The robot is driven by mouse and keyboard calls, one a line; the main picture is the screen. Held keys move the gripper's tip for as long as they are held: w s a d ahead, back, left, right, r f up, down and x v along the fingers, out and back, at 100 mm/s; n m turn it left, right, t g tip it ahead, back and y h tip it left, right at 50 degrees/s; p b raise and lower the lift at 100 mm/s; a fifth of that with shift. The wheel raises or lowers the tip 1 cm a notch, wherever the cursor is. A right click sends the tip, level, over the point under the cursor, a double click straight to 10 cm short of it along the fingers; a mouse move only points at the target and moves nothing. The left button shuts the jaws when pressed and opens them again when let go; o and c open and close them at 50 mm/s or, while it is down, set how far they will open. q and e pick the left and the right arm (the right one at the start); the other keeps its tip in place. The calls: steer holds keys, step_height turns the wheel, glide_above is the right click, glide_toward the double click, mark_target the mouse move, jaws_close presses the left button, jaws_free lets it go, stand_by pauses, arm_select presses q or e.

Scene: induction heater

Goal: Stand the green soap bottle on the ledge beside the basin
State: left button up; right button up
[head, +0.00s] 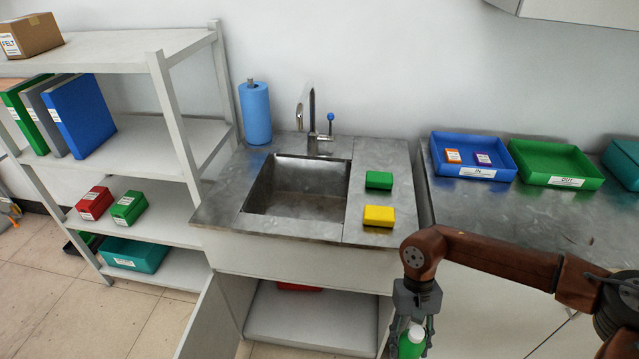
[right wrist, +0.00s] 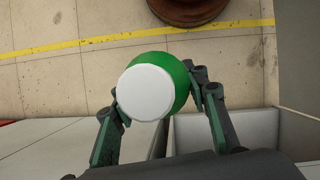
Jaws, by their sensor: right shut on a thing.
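The green soap bottle (head: 412,342) is at the bottom of the head view, below the counter front. My right gripper (head: 411,325) is shut on it and points down. In the right wrist view the bottle's white cap (right wrist: 146,93) and green shoulder show between the two fingers (right wrist: 155,100). The lower part of the bottle is cut off in the head view. The basin (head: 299,188) is sunk in the steel counter. The ledge (head: 375,232) to its right holds a green sponge (head: 379,180) and a yellow sponge (head: 379,216). My left gripper does not show.
A tap (head: 313,120) and a blue paper roll (head: 255,113) stand behind the basin. The cabinet door (head: 207,322) below is open. Blue (head: 470,172) and green (head: 556,179) trays sit on the right counter. The ledge has bare steel behind and in front of the sponges.

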arm_select(q)
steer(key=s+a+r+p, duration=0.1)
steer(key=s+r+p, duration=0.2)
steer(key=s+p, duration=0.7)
steer(key=p, duration=0.4)
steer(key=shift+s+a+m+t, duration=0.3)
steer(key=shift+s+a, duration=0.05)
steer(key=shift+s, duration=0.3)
arm_select(e)
steer(key=s+r, duration=0.8)
steer(key=r, duration=0.3)
steer(key=shift+r, duration=0.4)
